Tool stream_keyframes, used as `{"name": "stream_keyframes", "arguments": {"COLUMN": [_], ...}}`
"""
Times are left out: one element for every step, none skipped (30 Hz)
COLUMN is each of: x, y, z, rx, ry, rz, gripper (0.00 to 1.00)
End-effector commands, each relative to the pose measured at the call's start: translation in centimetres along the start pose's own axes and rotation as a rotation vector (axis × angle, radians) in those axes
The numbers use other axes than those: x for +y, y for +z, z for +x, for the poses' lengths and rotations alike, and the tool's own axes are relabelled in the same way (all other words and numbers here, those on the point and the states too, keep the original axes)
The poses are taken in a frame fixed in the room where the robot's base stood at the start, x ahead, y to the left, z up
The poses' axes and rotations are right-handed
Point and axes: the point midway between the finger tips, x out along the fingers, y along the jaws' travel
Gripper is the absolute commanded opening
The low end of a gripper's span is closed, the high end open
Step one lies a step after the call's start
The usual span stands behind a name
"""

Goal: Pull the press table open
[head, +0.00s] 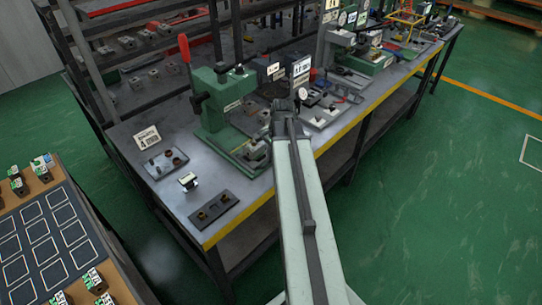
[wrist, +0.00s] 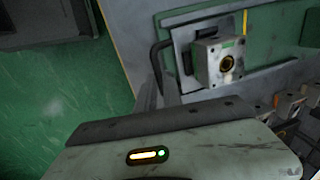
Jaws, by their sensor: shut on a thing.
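The green press (head: 218,98) with its red-tipped lever stands on the workbench in the head view. In the wrist view its press table is a flat grey plate (wrist: 188,37), with a dark bent handle (wrist: 155,58) at its left edge. A pale valve block (wrist: 216,62) with a round brass-coloured port sits on the plate. My gripper (wrist: 157,94) is shut on the handle at the plate's edge; the wrist housing hides part of the grip. In the head view my gripper (head: 283,106) is at the press's right side, and my arm covers part of that area.
The workbench (head: 165,180) has a yellow front edge. A dark plate with two brass fittings (head: 214,207) lies near that edge. More blocks (wrist: 289,104) show at the right of the wrist view. A slotted board (head: 45,235) stands at lower left. Green floor is clear at right.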

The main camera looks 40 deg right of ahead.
Motion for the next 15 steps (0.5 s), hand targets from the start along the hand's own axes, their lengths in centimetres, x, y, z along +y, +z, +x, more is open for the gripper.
{"name": "stream_keyframes", "arguments": {"x": [0.02,0.04,0.05,0.06,0.07,0.08,0.09,0.09,0.10,0.10,0.10,0.10,0.11,0.11,0.11], "y": [0.07,0.06,0.05,0.05,0.04,0.03,0.02,0.00,-0.01,-0.02,-0.03,-0.04,-0.05,-0.06,-0.07], "z": [0.01,0.01,0.01,0.00,0.00,0.00,0.00,0.00,0.00,0.00,0.00,0.00,0.00,0.00,0.00], "rx": [-0.003,-0.003,-0.003,-0.004,-0.004,-0.004,-0.004,-0.004,-0.003,-0.003,-0.003,-0.003,-0.003,-0.003,-0.003], "ry": [0.001,0.001,0.001,0.001,0.001,0.001,0.001,0.001,0.001,0.001,0.001,0.000,0.000,0.000,0.000], "rz": [0.000,0.000,0.001,0.001,0.001,0.002,0.002,0.002,0.003,0.003,0.003,0.003,0.003,0.003,0.004], "gripper": [0.00,0.00,0.00,0.00,0.00,0.16,0.25,0.32,0.32,0.32,0.32,0.32,0.32,0.32,0.32]}}
